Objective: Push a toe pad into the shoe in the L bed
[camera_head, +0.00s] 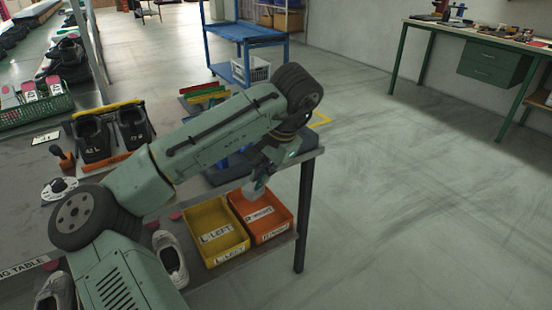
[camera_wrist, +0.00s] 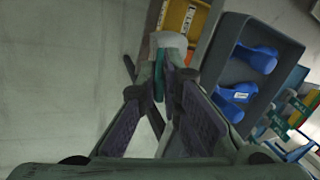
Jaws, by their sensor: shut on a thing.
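The bed marked L (camera_head: 92,140) stands on the table at the left in the head view, with a dark shoe-like form in it. A similar bed (camera_head: 134,130) stands to its right. My gripper (camera_head: 258,184) hangs beyond the table's right side, above the orange bin and far from the beds. In the wrist view its fingers (camera_wrist: 167,65) are shut on a pale grey-white piece (camera_wrist: 170,41), seemingly a toe pad, which sticks out past the tips. The fingers partly cover the piece. The inside of the L bed is too dark to tell more.
Below the table edge are a yellow bin (camera_head: 216,259) marked LEFT and an orange bin (camera_head: 271,236). A grey tray (camera_wrist: 222,62) holds blue shoe forms (camera_wrist: 256,58). A joystick-like handle (camera_head: 62,155) stands left of the beds. A green crate (camera_head: 38,112) lies behind.

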